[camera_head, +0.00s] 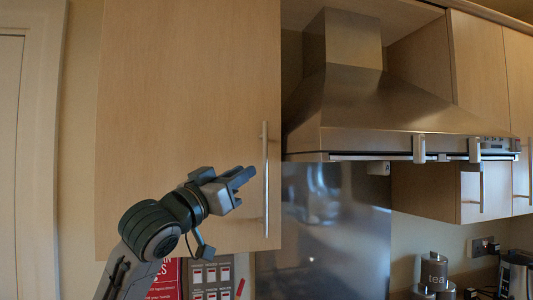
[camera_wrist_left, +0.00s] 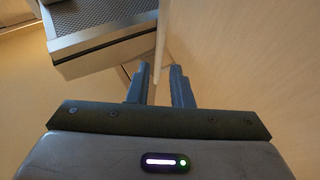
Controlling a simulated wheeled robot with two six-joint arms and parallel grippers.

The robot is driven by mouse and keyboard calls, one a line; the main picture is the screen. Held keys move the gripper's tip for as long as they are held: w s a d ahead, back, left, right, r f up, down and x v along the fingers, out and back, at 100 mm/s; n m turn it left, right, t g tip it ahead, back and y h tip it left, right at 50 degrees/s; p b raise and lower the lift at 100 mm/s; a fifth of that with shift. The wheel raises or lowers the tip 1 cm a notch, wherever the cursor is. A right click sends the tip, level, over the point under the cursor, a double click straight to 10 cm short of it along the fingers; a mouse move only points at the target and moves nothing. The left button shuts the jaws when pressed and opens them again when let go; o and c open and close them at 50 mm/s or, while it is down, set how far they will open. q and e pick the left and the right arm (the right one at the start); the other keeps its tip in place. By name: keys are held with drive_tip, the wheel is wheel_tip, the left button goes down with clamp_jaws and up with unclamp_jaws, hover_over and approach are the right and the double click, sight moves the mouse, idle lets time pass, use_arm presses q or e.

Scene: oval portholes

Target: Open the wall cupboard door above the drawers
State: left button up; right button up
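The wall cupboard door (camera_head: 185,85) is a large pale wood panel at the left of the head view, and it looks shut. Its handle (camera_head: 265,200) is a slim vertical bar near the door's right edge. My left gripper (camera_head: 245,176) is just left of the handle at about mid-height, its fingers pointing toward it. In the left wrist view, my left gripper (camera_wrist_left: 161,80) has its two fingers apart. The pale handle bar (camera_wrist_left: 163,35) lines up with the gap between them; I cannot tell whether it touches. My right gripper is not in view.
A steel cooker hood (camera_head: 350,95) stands just right of the door; it also shows in the wrist view (camera_wrist_left: 95,30). More cupboards (camera_head: 480,65) are at the right. Below are a tea canister (camera_head: 433,272) and a kettle (camera_head: 517,275). A red poster (camera_head: 165,280) hangs under the door.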

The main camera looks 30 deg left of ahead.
sight(265, 159)
use_arm(q)
drive_tip(key=p+x, duration=0.4)
drive_tip(key=x, duration=0.4)
drive_tip(key=shift+w+d, duration=0.1)
drive_tip(key=shift+w, duration=0.2)
clamp_jaws()
